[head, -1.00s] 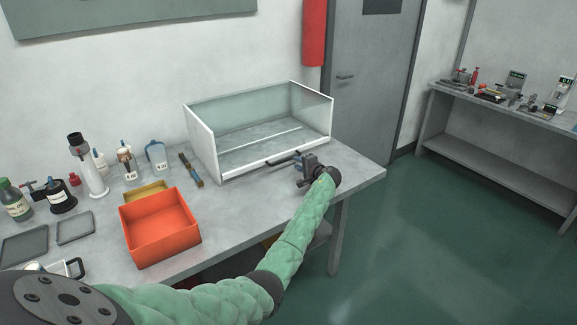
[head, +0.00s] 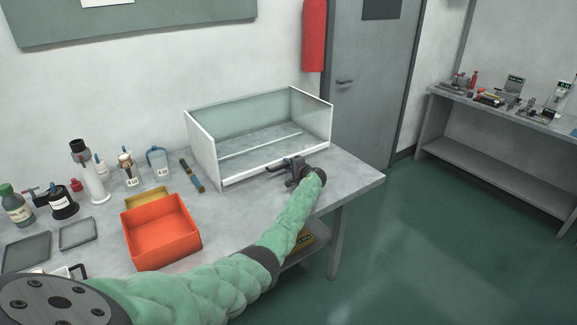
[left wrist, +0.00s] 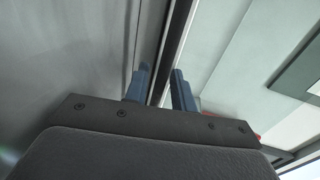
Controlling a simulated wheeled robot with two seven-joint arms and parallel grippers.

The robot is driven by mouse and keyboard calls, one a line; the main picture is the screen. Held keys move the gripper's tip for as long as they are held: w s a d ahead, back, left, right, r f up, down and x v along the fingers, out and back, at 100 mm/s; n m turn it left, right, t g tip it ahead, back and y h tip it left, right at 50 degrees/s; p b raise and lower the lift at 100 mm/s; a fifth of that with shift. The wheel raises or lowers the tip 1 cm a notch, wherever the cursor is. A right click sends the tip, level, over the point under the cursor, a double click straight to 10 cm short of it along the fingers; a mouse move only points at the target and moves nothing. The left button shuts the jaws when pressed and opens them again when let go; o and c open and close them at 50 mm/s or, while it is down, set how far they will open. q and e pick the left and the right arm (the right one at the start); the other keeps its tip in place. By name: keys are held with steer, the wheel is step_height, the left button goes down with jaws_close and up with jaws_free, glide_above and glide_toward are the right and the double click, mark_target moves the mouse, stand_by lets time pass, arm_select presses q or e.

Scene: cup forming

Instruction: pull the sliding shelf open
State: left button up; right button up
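The sliding shelf is in a white-framed case with clear panels (head: 210,160) on the workbench in the head view. A dark bar handle (head: 275,168) runs along its low front edge. My left gripper (head: 287,166) is at this handle. In the left wrist view the two blue fingers (left wrist: 160,88) stand apart, with a dark strip, apparently the handle, running between them. A gap seems to show beside the strip, so the fingers look open around it. Part of the handle is hidden by the gripper in the head view. My right gripper is not in view.
An orange bin (head: 160,235) stands on the bench left of the case. Several bottles and tools, with a white cylinder (head: 92,175), stand farther left. The bench top (head: 345,175) is clear right of the case. A second bench (head: 500,150) stands far right.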

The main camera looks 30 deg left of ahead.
arm_select(q)
jaws_close()
steer(key=shift+d, duration=0.1)
